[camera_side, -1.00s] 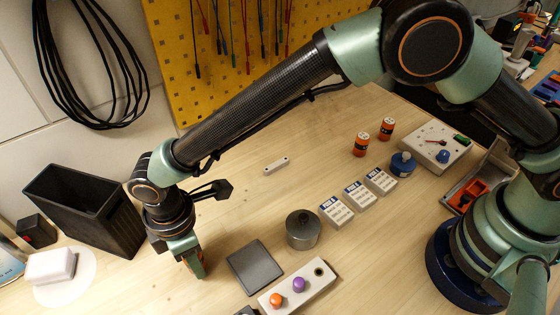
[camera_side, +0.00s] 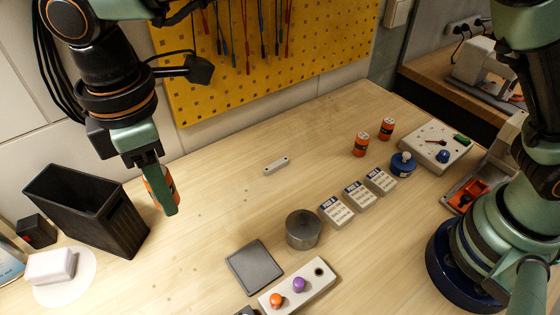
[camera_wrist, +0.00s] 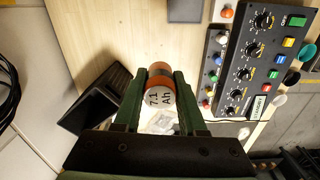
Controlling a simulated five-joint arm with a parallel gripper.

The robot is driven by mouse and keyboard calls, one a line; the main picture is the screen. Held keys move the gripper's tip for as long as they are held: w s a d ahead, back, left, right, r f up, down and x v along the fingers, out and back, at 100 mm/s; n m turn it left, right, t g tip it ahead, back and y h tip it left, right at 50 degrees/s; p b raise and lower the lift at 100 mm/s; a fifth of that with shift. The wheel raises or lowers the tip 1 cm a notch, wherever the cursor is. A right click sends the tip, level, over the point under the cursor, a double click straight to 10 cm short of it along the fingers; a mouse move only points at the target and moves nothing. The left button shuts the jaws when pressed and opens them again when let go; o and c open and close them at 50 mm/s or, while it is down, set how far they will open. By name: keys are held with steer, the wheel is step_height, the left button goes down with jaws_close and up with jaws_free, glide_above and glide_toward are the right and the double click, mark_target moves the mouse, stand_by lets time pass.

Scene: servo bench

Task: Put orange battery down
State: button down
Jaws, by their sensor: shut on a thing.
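My gripper (camera_side: 166,205) is shut on an orange battery (camera_side: 173,184) and holds it in the air at the left, near the black bin. In the wrist view my gripper (camera_wrist: 160,98) has the battery (camera_wrist: 159,96) between its two green fingers, with its pale end marked "7.1 Ah" towards the camera. In the side view the fingers hide much of the battery. Two other orange batteries (camera_side: 360,144) (camera_side: 387,128) stand upright at the back right of the bench.
An open black bin (camera_side: 125,222) stands at left, beside a white block (camera_side: 50,265) on a round white mat. A grey square plate (camera_side: 255,268), a metal cylinder (camera_side: 303,231) and a board with knobs (camera_side: 318,286) lie near the front. The middle of the bench is mostly clear.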

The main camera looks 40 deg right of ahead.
steer(key=w+d+m, duration=0.3)
steer(key=w+d, duration=0.2)
steer(key=d, duration=0.7)
steer(key=w+d+m, duration=0.3)
steer(key=w+d, duration=0.2)
steer(key=d, duration=0.6)
steer(key=w+d+m, duration=0.4)
steer(key=w+d, duration=0.2)
steer(key=d, duration=0.6)
steer(key=m, duration=0.9)
glide_above(406, 125)
step_height(406, 125, down, 20)
steer(key=shift+d+r, duration=0.1)
steer(key=shift+r, duration=0.15)
steer(key=shift+f, duration=0.15)
steer(key=shift+c, duration=2.4)
jaws_free()
